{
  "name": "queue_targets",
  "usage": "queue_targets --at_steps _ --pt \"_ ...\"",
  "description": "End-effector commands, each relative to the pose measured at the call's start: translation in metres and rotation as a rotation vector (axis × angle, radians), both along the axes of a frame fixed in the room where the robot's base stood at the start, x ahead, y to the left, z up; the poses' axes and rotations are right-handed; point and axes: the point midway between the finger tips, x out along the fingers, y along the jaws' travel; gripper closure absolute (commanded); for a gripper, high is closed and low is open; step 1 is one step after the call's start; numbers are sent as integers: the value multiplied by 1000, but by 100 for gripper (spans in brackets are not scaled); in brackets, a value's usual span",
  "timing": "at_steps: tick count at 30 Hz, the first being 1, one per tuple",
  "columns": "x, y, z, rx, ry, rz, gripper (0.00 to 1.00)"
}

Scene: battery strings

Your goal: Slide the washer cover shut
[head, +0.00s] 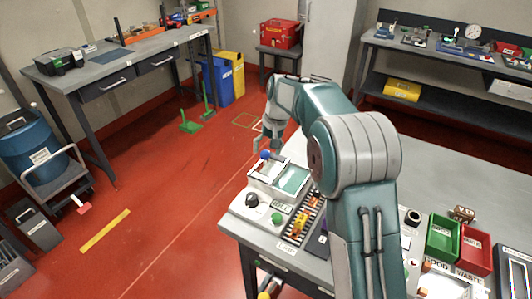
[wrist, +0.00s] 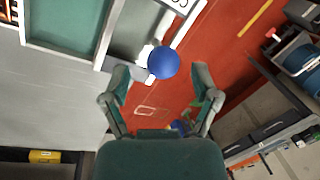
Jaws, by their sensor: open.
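The washer (head: 249,183) is a white-framed box on the near left corner of the bench. Its top has a pale section on the left and a teal panel (head: 293,179) on the right; the teal panel also shows in the wrist view (wrist: 65,22). A blue ball knob (head: 265,155) stands at the washer's far left edge, beside the pale section. My gripper (head: 260,143) is open just above the knob. In the wrist view the knob (wrist: 163,63) appears between the spread fingertips of my gripper (wrist: 162,74). Contact cannot be told.
A control panel with a black knob (head: 251,200) and green button is at the washer's front. A striped rack (head: 301,217) lies to its right. Green (head: 442,238) and red (head: 473,249) bins stand further right. Red floor is open left of the bench.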

Motion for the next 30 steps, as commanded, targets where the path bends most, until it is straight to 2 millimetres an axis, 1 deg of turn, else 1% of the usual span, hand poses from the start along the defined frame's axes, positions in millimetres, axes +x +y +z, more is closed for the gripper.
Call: queue_targets --at_steps 1,4,13,14,15,17,18,19,23,26,30 --pt "0 2 -6 -1 2 1 22" --pt "0 4 -13 -1 0 1 22" --pt "0 5 -16 -1 -1 0 22" --pt "0 5 -16 -1 -1 0 31" --pt "0 4 -16 -1 -1 0 48" --pt "0 4 -16 -1 -1 0 75" --pt "0 4 -16 0 -1 0 93" --pt "0 4 -16 0 -1 0 100" --pt "0 4 -16 -1 0 0 100" --pt "-2 1 -16 -2 0 -1 100" --pt "-14 -17 -16 -2 2 -4 100"
